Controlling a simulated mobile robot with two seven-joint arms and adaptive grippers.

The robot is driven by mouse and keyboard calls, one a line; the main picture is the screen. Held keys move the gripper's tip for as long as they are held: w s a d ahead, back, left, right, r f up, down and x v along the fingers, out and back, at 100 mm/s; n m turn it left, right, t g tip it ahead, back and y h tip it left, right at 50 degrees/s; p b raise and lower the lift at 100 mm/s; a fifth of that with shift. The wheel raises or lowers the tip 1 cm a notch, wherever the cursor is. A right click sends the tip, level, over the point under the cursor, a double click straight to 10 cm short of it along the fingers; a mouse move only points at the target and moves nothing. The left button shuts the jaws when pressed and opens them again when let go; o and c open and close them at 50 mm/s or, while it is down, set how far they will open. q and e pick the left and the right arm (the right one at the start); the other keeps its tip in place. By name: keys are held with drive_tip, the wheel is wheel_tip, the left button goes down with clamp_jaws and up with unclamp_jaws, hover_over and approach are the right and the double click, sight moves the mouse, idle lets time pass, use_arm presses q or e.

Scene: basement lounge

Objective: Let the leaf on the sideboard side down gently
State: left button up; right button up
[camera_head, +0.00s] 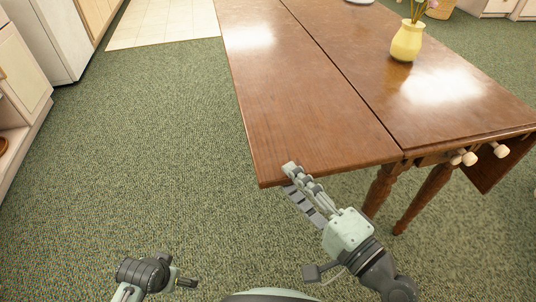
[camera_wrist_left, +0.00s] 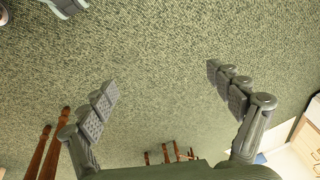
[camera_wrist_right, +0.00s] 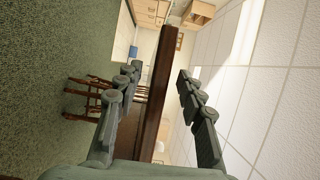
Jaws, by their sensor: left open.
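The wooden table's left leaf (camera_head: 300,115) is up and level with the table's middle top (camera_head: 395,75), on the side of the cabinets at the left. My right gripper (camera_head: 292,178) is at the leaf's near left corner, one finger above the edge and one below. In the right wrist view the leaf's board (camera_wrist_right: 158,85) runs between the two fingers; whether both press on it is unclear. My left gripper (camera_wrist_left: 162,85) is open and empty over the carpet, left of the table; it shows low in the head view (camera_head: 188,282).
The right leaf (camera_head: 500,165) hangs down. Pale knobs (camera_head: 469,158) stick out under the near end of the top. A yellow vase (camera_head: 406,40) with flowers stands on the middle top. Pale cabinets (camera_head: 20,80) stand at the left. Green carpet is clear left of the table.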

sight(275, 163)
drive_tip(key=p+x, duration=0.1)
drive_tip(key=x, duration=0.5)
drive_tip(key=shift+w+a, duration=0.15)
use_arm(q)
drive_tip(key=f, duration=0.3)
drive_tip(key=shift+s+d+f, duration=0.1)
drive_tip(key=shift+s+f, duration=0.3)
use_arm(e)
clamp_jaws()
